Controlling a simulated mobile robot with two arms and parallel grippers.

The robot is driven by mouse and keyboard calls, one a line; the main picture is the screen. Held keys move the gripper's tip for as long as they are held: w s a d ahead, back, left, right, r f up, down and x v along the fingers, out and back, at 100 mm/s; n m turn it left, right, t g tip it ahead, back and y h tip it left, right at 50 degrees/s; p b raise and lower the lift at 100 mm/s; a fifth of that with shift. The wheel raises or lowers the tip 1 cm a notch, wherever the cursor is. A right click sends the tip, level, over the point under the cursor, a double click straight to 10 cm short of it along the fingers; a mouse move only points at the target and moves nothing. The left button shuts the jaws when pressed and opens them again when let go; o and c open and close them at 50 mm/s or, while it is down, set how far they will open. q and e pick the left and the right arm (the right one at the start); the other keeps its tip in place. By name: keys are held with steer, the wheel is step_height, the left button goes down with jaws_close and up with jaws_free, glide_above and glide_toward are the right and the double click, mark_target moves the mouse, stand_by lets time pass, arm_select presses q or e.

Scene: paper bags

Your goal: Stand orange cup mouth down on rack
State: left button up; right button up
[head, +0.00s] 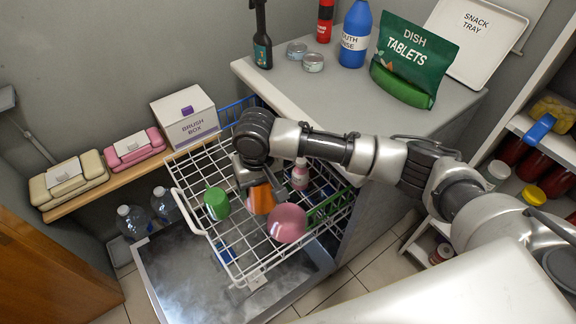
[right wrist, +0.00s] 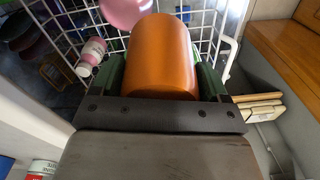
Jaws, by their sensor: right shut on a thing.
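The orange cup (head: 262,199) is at the upper rack (head: 184,200), a white wire rack pulled out of the dishwasher. My right gripper (head: 253,182) is shut on the cup. In the right wrist view the orange cup (right wrist: 163,55) fills the space between the fingers of the gripper (right wrist: 160,80). The cup's mouth is not visible in either view. I cannot tell whether the cup touches the rack wires. My left gripper is not in view.
A green cup (head: 216,203) stands left of the orange cup, and a pink cup (head: 287,223) is close at its right. A small pink bottle (head: 300,175) is behind. The open dishwasher door (head: 180,270) lies below. A counter (head: 290,85) with items borders the rack.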

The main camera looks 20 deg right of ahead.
arm_select(q)
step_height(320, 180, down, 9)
steer(key=b, duration=0.8)
arm_select(e)
steer(key=shift+n, duration=0.4)
steer(key=a+f+b, duration=0.1)
steer(key=a+f, duration=0.1)
steer(key=f, duration=0.4)
steer(key=a+f+b, duration=0.2)
steer(key=a+f, duration=0.1)
steer(key=f, duration=0.4)
steer(key=a+f+b, duration=0.2)
steer(key=f, duration=0.4)
steer(key=shift+s+a+f, duration=0.15)
steer(key=shift+s+a, duration=0.1)
steer(key=shift+s, duration=0.05)
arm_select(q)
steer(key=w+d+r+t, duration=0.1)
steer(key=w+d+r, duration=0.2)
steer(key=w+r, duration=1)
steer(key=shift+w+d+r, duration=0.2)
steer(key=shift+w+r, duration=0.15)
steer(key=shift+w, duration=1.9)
arm_select(e)
steer(key=shift+f, duration=0.15)
steer(key=shift+f, duration=0.3)
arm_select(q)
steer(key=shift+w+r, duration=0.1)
arm_select(e)
steer(key=shift+f, duration=0.1)
